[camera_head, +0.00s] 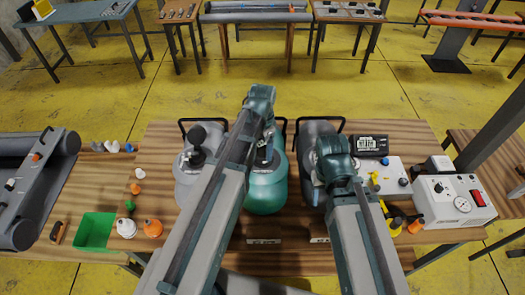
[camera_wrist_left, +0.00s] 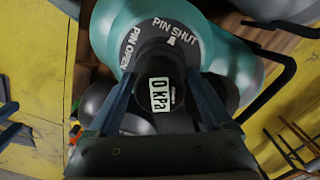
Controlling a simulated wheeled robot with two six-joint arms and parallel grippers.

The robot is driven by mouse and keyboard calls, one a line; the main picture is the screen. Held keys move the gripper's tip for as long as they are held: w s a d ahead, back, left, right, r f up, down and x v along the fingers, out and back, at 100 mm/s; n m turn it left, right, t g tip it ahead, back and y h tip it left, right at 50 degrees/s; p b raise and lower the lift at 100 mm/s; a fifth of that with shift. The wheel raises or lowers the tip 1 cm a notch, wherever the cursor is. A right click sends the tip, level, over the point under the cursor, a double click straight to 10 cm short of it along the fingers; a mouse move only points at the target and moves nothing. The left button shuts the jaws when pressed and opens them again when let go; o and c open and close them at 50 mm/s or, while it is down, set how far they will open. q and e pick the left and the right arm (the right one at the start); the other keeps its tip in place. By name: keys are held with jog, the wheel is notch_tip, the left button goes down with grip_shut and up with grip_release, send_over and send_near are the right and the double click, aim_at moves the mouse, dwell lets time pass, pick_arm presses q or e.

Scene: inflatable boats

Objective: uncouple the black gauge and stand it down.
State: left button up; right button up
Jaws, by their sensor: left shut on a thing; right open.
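The black gauge (camera_wrist_left: 160,92) reads 0 kPa in the left wrist view. It sits over the round valve collar marked PIN OPEN and PIN SHUT (camera_wrist_left: 165,35) on the teal inflatable (camera_head: 265,195). My left gripper (camera_wrist_left: 165,78) is shut on the gauge, one finger on each side. In the head view the gauge is mostly hidden by my left wrist (camera_head: 260,108). I cannot tell whether the gauge is still locked to the collar. My right gripper (camera_head: 318,185) is open beside the grey inflatable on the right (camera_head: 312,132); its fingers are mostly hidden.
A grey inflatable with a black knobbed fitting (camera_head: 198,138) stands left of the teal one. A green tray (camera_head: 95,230) and several small caps lie left. A white box with a dial (camera_head: 455,205), a black display (camera_head: 370,145) and yellow-black tools crowd the right.

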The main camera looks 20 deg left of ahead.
pick_arm(q)
jog(key=shift+r+p, duration=0.8)
dwell(0.9)
notch_tip(320, 180, up, 4)
jog(key=p, duration=0.4)
jog(key=shift+r, duration=0.2)
jog(key=shift+f, duration=0.1)
jog(key=shift+f, duration=0.1)
